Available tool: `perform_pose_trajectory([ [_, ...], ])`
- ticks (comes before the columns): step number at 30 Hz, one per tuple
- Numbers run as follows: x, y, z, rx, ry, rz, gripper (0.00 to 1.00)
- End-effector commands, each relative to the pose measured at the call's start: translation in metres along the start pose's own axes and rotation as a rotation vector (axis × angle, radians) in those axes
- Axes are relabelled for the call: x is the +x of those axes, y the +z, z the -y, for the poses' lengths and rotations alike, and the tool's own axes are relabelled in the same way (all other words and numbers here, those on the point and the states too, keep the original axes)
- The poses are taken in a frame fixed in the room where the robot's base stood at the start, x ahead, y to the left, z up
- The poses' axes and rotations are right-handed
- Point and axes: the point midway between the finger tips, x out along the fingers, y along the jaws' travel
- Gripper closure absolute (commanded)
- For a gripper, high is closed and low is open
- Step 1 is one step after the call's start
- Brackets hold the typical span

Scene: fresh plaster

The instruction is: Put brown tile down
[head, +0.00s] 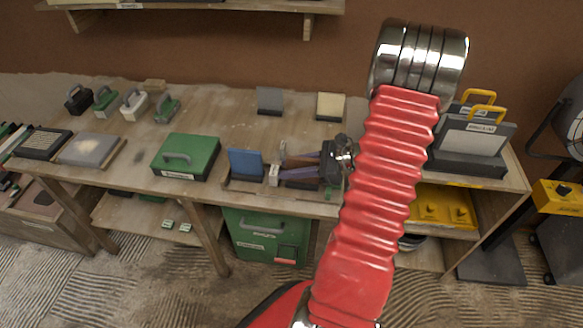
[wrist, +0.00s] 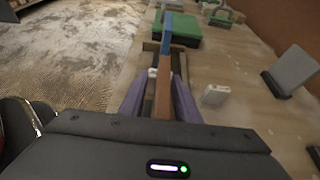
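The brown tile (wrist: 163,95) shows edge-on between the two purple fingers of my gripper (wrist: 160,88) in the wrist view. A dark gap shows between the tile and the left finger; the right finger looks close to it. The fingers look open around it. In the head view my gripper (head: 284,168) points left, low over a wooden rack (head: 238,186) on the bench, and mostly hides the brown tile. A blue tile (head: 245,163) stands upright at the rack's left end; it also shows in the wrist view (wrist: 167,33). Whether the brown tile touches the rack is hidden.
A green case (head: 187,156) lies left of the rack. A grey tile (head: 270,100) and a cream tile (head: 330,106) stand behind on holders. Grey floats with yellow handles (head: 474,140) stand at the right. Bench (head: 225,118) between rack and back tiles is mostly clear.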

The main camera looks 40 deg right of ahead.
Motion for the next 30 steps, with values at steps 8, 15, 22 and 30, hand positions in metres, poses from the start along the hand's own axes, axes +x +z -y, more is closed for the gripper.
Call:
perform_pose_trajectory([
  [8,-0.025,0.001,0.001,-0.002,-0.004,0.000,0.70],
  [15,-0.067,0.001,0.001,-0.002,-0.004,-0.002,0.70],
  [22,-0.104,0.001,0.001,-0.001,-0.003,-0.001,0.70],
  [30,-0.121,0.001,0.000,0.000,-0.001,-0.001,0.70],
])
